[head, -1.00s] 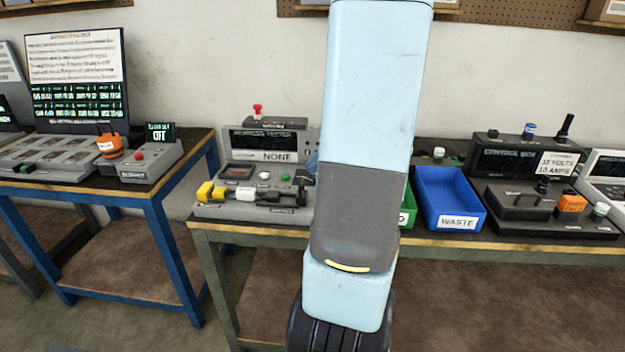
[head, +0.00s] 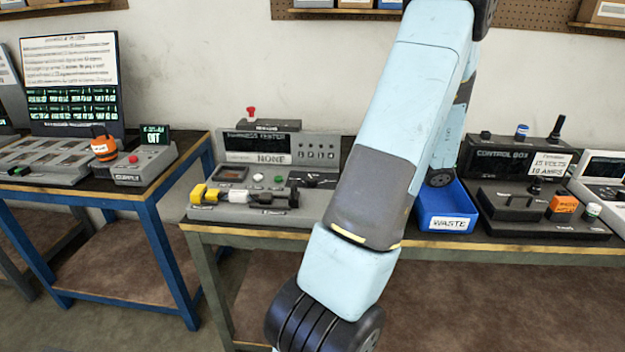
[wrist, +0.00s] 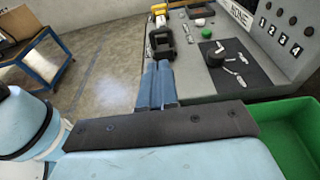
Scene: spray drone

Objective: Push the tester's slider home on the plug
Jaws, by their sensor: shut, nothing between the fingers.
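The harness tester (head: 270,150), a grey unit with a screen reading NONE, stands on the bench left of my arm. Along its front lies a row: a yellow block (head: 203,195), a white connector (head: 238,196), a dark plug-like part (head: 264,198) and a dark block (head: 293,197) at the right end, perhaps the slider. In the wrist view, my gripper (wrist: 158,68) has its blue fingers shut and empty, pointing along the row toward the black block (wrist: 162,42). Contact cannot be told. My gripper does not show in the head view.
A green bin (wrist: 285,135) lies right of my gripper in the wrist view. The blue waste bin (head: 447,212) and control box (head: 520,165) are right of my arm. A blue-framed table stands left, across open floor.

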